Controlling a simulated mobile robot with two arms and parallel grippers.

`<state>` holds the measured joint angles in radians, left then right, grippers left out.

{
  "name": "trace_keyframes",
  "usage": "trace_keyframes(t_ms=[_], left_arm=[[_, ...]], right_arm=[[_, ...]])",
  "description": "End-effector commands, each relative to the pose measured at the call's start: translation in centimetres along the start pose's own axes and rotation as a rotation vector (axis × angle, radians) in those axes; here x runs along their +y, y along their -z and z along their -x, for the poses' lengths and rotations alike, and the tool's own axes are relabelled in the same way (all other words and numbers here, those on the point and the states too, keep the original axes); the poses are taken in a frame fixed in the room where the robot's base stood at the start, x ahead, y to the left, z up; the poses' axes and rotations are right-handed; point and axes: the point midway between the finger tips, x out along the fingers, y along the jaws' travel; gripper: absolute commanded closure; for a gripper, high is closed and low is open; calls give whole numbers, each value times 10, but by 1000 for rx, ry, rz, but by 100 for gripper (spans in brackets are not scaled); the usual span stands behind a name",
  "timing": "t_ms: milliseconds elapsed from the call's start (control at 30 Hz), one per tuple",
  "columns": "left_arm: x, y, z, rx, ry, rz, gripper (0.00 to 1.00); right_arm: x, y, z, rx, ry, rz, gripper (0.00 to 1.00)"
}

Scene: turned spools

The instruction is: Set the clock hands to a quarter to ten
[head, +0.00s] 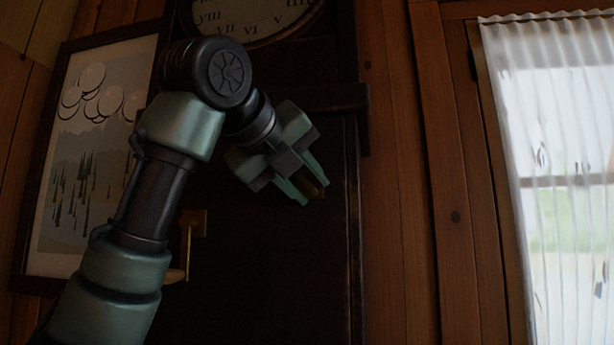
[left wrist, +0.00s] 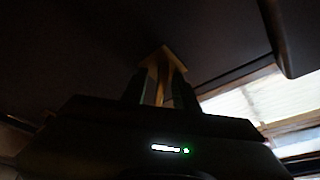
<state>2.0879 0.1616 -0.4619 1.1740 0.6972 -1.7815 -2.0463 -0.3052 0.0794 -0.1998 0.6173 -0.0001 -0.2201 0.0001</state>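The clock (head: 245,32) is at the top of the head view, on a tall dark case. Only the lower part of its pale dial shows, with Roman numerals; its hands are not in view. My left gripper (head: 305,186) is well below the dial, in front of the dark case. Its two fingers are apart, with a small brass-coloured piece showing at them. In the left wrist view this brass piece (left wrist: 157,62) has a plate and a narrow stem between the fingertips (left wrist: 160,90); contact cannot be made out. My right gripper is not in view.
A brass handle (head: 190,228) on a plate is on the dark case, left of the gripper. A framed picture (head: 85,155) hangs on the left wall. A curtained window (head: 555,160) is at the right, beyond wooden boards (head: 440,180). A ledge (head: 335,98) juts out below the dial.

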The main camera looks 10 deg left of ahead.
Motion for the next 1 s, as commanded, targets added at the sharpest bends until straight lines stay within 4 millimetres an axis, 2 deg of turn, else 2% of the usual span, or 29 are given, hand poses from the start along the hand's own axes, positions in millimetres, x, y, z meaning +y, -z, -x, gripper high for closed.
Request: trace_keyframes(t_ms=[100,233,267,300,367,767,1000], left_arm=[[0,0,-2,-2,1,0,70],[0,0,-2,-1,0,0,70],[0,0,-2,-1,0,0,73],[0,0,-2,-1,0,0,84],[0,0,-2,-1,0,0,100],[1,1,-2,0,12,30,100],[1,2,-3,1,63,148,100]], right_arm=[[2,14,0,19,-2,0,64],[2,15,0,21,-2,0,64],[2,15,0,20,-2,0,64],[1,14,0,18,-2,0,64],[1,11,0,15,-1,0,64],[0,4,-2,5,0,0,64],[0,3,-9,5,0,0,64]])
